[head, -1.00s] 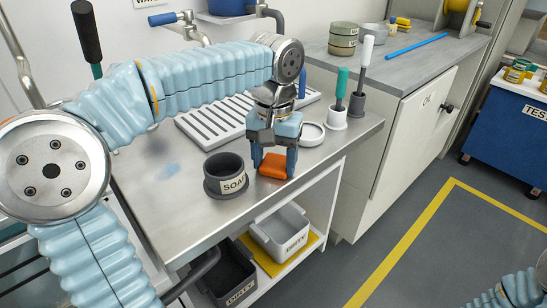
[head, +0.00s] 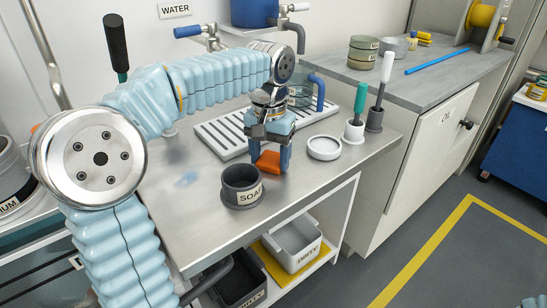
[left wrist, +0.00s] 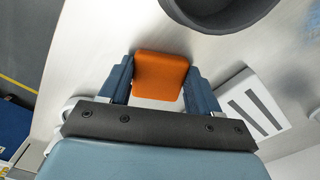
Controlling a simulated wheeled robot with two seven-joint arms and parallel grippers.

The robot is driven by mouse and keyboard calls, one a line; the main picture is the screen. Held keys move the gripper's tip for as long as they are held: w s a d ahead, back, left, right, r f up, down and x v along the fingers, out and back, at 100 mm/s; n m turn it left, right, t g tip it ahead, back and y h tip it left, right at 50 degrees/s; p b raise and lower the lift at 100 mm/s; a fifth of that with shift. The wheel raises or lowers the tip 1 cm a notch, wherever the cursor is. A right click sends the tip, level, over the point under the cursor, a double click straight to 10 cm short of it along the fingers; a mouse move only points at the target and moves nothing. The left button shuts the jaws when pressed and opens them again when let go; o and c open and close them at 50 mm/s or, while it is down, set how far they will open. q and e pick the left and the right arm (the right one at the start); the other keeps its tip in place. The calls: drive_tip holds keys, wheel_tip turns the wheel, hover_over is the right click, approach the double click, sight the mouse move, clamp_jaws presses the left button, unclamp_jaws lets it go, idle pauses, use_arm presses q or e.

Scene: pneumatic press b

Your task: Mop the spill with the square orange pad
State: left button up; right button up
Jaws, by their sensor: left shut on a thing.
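The square orange pad (head: 268,161) is held between the fingers of my left gripper (head: 270,152), behind and right of the soap pot. The pad also shows in the left wrist view (left wrist: 160,75), gripped at both sides by blue fingers. It appears to be just above the steel worktop; the exact gap is hard to tell. The spill (head: 187,178) is a faint bluish patch on the worktop, left of the soap pot and apart from the pad. My right gripper is out of view.
A slotted white drain rack (head: 225,135) lies behind, a white round dish (head: 323,147) and two brushes in holders stand right. Bins (head: 292,243) are on the shelf below.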

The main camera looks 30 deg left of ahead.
use_arm(q)
drive_tip(key=shift+r, duration=3.5)
